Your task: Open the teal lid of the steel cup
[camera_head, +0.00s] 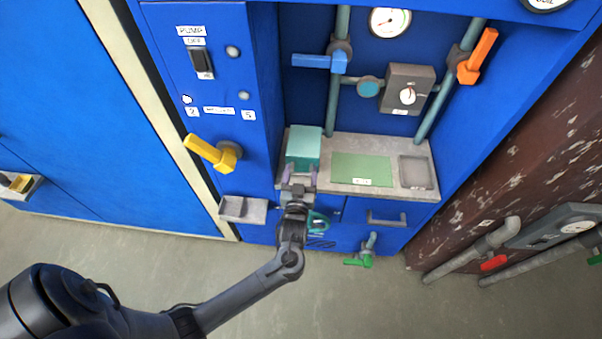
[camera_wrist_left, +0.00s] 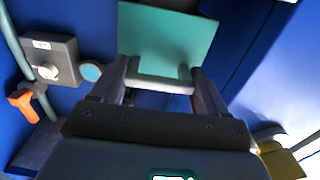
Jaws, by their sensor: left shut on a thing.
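A square teal lid (camera_head: 306,138) shows at the left end of the grey shelf, with a darker teal face below it. In the left wrist view the teal lid (camera_wrist_left: 165,38) is a flat panel with a pale bar along its near edge. My left gripper (camera_head: 300,174) is at the front of it. In the left wrist view the left gripper's (camera_wrist_left: 161,80) fingers are shut on the pale bar, one at each end. I cannot make out a steel cup under the lid; the gripper hides part of that area. My right gripper is not in view.
A green mat (camera_head: 362,169) and a grey tray (camera_head: 416,173) lie right of the lid. A yellow lever (camera_head: 212,152) and small grey bin (camera_head: 243,209) are at left. Above are a blue lever (camera_head: 318,61), a round teal disc (camera_head: 368,87) and an orange lever (camera_head: 478,56).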

